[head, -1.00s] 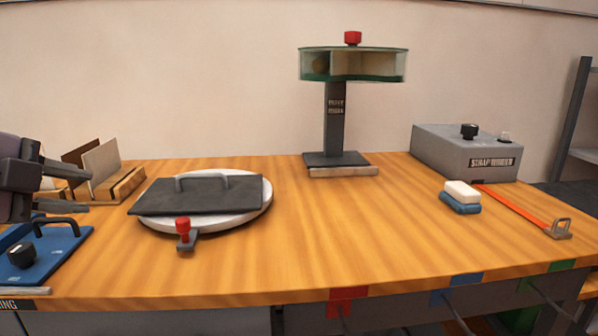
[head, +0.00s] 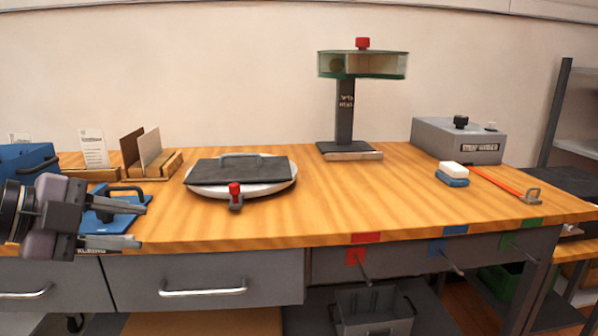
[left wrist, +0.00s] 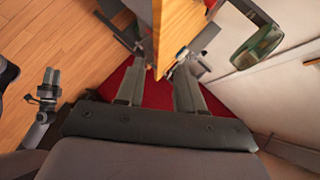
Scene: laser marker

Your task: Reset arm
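My left gripper (head: 140,224) is at the left of the head view, in front of the blue fixture (head: 122,207) and near the bench's front edge. Its two fingers are apart with nothing between them. The left wrist view also shows this gripper (left wrist: 156,78) with spread, empty fingers, a wooden bench edge beyond them.
The wooden bench (head: 340,200) is clear in the middle. On it are a round white plate with a dark slab (head: 238,171), a pillar stand (head: 344,112), a grey box (head: 440,139), a white-and-blue block (head: 453,175) and an orange strap (head: 495,181). Drawers (head: 205,282) sit below.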

